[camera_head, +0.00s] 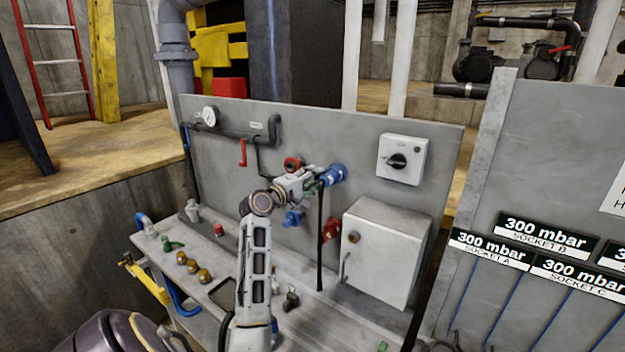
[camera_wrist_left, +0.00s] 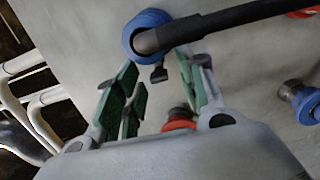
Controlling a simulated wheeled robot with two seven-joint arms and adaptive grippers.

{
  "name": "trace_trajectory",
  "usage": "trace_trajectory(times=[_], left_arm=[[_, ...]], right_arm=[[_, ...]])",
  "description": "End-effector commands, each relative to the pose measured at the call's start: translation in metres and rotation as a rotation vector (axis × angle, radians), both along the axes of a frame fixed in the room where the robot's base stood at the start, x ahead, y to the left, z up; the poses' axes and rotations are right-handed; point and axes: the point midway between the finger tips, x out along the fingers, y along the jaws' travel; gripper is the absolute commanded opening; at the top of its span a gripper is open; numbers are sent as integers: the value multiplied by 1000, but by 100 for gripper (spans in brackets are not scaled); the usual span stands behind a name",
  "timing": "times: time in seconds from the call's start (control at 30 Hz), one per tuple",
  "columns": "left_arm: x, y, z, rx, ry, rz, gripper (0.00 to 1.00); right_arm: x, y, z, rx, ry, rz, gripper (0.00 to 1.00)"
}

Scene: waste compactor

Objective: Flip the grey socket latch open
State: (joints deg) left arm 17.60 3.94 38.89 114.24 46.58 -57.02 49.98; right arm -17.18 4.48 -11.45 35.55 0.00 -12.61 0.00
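A blue socket (camera_head: 336,174) with a black cable is on the grey upright panel. In the left wrist view the blue socket ring (camera_wrist_left: 140,28) has the black cable running out to the upper right. A small dark grey latch (camera_wrist_left: 158,75) hangs just below the ring, between my finger pads. My left gripper (camera_head: 316,182) is in front of the panel, close to the blue socket. In the left wrist view the green-padded fingers (camera_wrist_left: 160,88) are apart, with a gap around the latch; contact is not clear. In the head view the latch cannot be made out. My right gripper is out of view.
A red round part (camera_wrist_left: 180,122) lies below the fingers, and another blue fitting (camera_wrist_left: 300,100) is at the right. A light grey box (camera_head: 384,252) stands right of my left arm. A switch box (camera_head: 402,159) and pipework (camera_head: 240,132) are on the panel.

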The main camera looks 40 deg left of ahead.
Motion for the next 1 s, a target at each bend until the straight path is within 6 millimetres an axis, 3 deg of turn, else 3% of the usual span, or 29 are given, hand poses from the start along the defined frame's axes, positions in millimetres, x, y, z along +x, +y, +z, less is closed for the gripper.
trace_trajectory(times=[0.07,0.4,1.0], left_arm=[[0,0,0,0,0,0,39],[0,0,0,-1,0,-1,0],[1,2,-3,-1,4,-52,0]], right_arm=[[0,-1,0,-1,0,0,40],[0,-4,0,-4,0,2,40],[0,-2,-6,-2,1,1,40]])
